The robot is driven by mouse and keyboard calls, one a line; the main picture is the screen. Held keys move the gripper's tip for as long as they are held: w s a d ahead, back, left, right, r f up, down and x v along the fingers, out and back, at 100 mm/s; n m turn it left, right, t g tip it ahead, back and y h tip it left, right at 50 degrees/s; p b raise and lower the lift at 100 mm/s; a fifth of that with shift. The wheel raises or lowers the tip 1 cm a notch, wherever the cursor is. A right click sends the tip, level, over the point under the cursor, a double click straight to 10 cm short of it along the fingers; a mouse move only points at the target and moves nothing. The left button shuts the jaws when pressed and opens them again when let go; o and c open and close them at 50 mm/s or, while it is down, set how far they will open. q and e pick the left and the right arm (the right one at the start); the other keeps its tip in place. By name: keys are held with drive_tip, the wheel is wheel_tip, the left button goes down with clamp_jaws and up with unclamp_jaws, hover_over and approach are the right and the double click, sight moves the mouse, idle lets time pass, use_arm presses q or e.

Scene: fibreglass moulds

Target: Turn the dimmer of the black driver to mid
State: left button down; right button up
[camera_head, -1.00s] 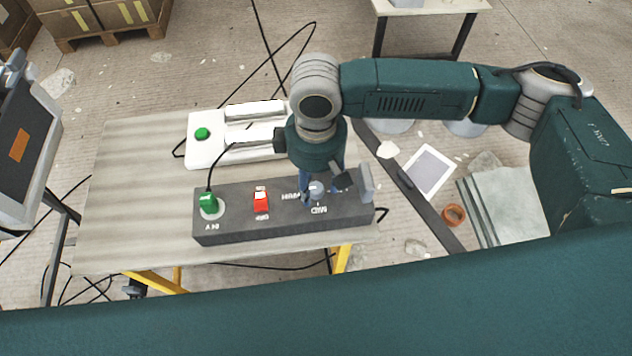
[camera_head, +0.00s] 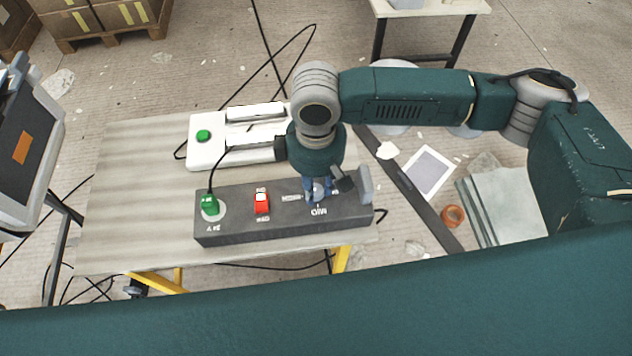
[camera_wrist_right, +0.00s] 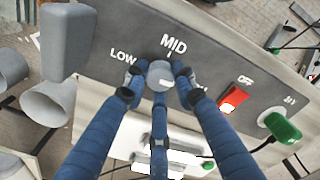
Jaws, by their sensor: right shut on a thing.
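The black driver (camera_head: 270,225) is a long dark box on the work table, with a green plug (camera_head: 210,204), a red switch (camera_head: 262,203) and a round grey dimmer knob. My right gripper (camera_head: 317,190) reaches down from above and is shut on the dimmer knob (camera_wrist_right: 160,73). In the right wrist view its blue fingers (camera_wrist_right: 158,80) sit around the knob. The MID and LOW labels show beside the knob; the third label is mostly hidden by a finger. I cannot tell surely where the knob's mark points. My left gripper is not in view.
A grey upright block (camera_wrist_right: 68,40) stands at the driver's end, close to my right gripper. A white device with a green button (camera_head: 203,135) lies behind the driver. Black cables run over the table and floor. The table's left part (camera_head: 125,190) is bare.

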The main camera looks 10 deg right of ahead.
drive_tip(key=n+p, duration=0.3)
drive_tip(key=p, duration=0.1)
drive_tip(key=n+p, duration=0.2)
drive_tip(key=shift+r+n+p, duration=0.25)
drive_tip(key=shift+n+p, duration=0.05)
drive_tip(key=shift+p, duration=0.05)
drive_tip(key=shift+n+p, duration=0.8)
drive_tip(key=shift+n, duration=0.2)
drive_tip(key=n+p, duration=0.2)
drive_tip(key=n, duration=0.2)
drive_tip(key=shift+f+p, duration=0.1)
drive_tip(key=shift+p, duration=0.3)
drive_tip(key=shift+f+n+p, duration=0.1)
drive_tip(key=shift+n+p, duration=0.8)
drive_tip(key=shift+n, duration=1.8)
drive_tip(key=o, duration=1.2)
drive_tip(key=shift+c, duration=0.2)
